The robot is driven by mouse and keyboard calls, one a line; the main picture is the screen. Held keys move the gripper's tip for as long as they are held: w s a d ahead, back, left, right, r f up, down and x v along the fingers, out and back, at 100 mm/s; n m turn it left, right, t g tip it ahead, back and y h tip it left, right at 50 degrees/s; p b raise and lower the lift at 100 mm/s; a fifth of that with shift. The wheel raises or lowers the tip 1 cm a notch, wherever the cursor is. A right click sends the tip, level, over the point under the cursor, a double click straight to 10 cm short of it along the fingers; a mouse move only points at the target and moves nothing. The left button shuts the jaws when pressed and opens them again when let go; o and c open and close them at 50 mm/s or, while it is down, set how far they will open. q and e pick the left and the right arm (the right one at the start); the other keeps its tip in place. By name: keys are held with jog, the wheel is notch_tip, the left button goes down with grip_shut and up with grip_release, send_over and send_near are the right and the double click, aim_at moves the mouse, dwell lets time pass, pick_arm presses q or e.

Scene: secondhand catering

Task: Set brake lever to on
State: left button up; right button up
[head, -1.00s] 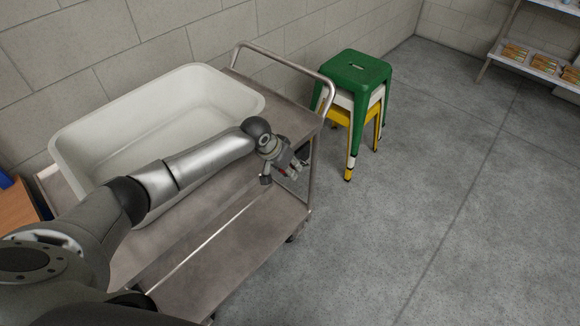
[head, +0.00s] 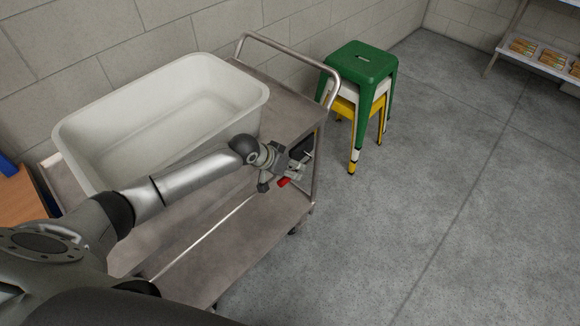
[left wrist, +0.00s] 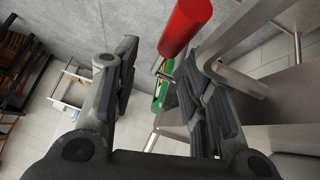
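The trolley (head: 262,222) has a red part (head: 284,182) at its right end, beside my left gripper (head: 301,160). In the left wrist view a red cylinder (left wrist: 186,24), which looks like the brake lever's grip, stands above and beside the right finger. My right gripper is in neither view.
A white tub (head: 85,127) stands on the trolley's top. The trolley's handle rail (head: 290,49) rises at its far end, close to my gripper. Stacked stools, green on top (head: 361,62), stand beyond it. The floor (head: 450,200) to the right is clear.

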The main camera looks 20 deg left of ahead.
pick_arm(q)
jog(key=shift+r, duration=0.15)
jog(key=v, duration=1.1)
jog(key=shift+s+a+r, duration=0.1)
jog(key=shift+s+r, duration=0.15)
jog(key=shift+r, duration=0.05)
